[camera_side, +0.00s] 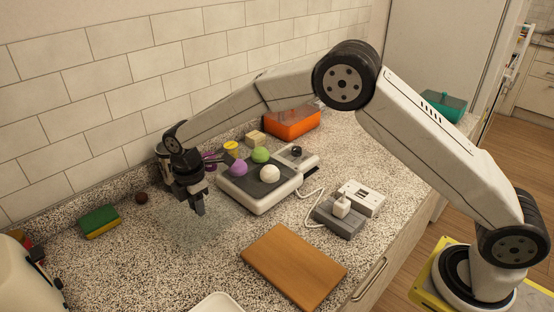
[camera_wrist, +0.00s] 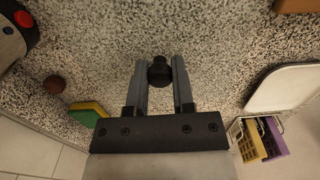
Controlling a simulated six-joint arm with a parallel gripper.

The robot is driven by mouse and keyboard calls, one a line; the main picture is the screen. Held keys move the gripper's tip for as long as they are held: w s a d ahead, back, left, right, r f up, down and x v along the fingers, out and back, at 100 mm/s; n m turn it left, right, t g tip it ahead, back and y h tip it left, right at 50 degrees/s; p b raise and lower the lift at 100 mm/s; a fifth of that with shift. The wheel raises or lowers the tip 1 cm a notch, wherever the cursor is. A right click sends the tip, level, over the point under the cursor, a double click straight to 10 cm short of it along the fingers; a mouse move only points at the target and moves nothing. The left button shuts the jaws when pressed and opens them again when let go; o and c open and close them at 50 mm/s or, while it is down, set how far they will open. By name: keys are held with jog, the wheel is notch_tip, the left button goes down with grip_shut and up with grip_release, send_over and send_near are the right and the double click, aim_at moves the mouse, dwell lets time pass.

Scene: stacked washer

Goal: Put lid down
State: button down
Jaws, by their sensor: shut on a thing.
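My gripper (camera_side: 199,208) points down over the left part of the speckled counter. In the wrist view my gripper (camera_wrist: 160,88) has its two fingers closed around a small black knob (camera_wrist: 160,70). A faint greyish see-through patch (camera_side: 205,232) shows on or just above the counter below the fingers in the side view. It looks like a clear lid, with the knob as its handle. Its edges are hard to make out, and I cannot tell whether it touches the counter.
A green-yellow sponge (camera_side: 100,221) and a small brown round thing (camera_side: 141,197) lie left of my gripper. A grey device (camera_side: 258,195) bearing coloured balls stands to the right. A wooden board (camera_side: 293,265) lies in front, with a white tray (camera_side: 217,304) at the bottom edge.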

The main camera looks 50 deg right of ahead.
aim_at(195, 216)
jog(key=shift+w+a+f, duration=0.1)
jog(key=shift+w+f, duration=0.2)
jog(key=shift+f, duration=0.1)
jog(key=shift+w+f, duration=0.2)
jog(key=shift+a+f, duration=0.1)
jog(key=shift+f, duration=1.45)
jog(key=shift+f, duration=0.1)
jog(key=shift+c, duration=2.4)
grip_release()
notch_tip(195, 216, up, 12)
